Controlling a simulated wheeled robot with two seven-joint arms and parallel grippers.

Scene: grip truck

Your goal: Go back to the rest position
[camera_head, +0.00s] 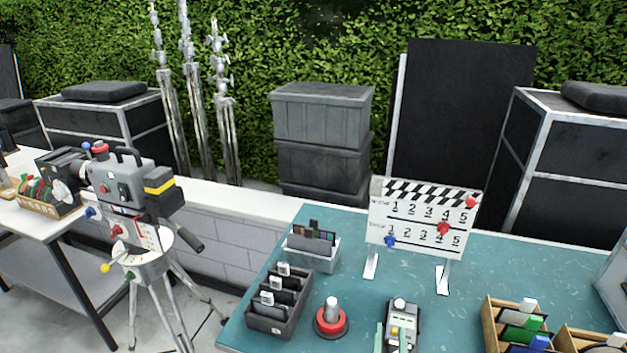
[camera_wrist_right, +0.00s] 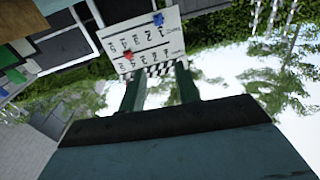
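My right gripper (camera_head: 393,340) shows at the bottom edge of the head view, only its two green fingertips in sight. In the right wrist view (camera_wrist_right: 158,82) its fingers stand apart with nothing between them. A grey device with a white knob (camera_head: 403,312) lies just beyond the fingertips in the head view; I cannot tell whether they touch it. The clapperboard (camera_head: 418,215) stands upright on two legs on the teal table (camera_head: 520,265). It shows upside down beyond the fingers in the wrist view (camera_wrist_right: 146,42). My left gripper is in neither view.
A camera on a tripod (camera_head: 125,190) stands left of the table. On the table are a grey card box (camera_head: 313,253), a black slotted box (camera_head: 280,300), a red-based knob (camera_head: 331,319) and wooden trays (camera_head: 495,335). Black cases (camera_head: 570,150) stand behind.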

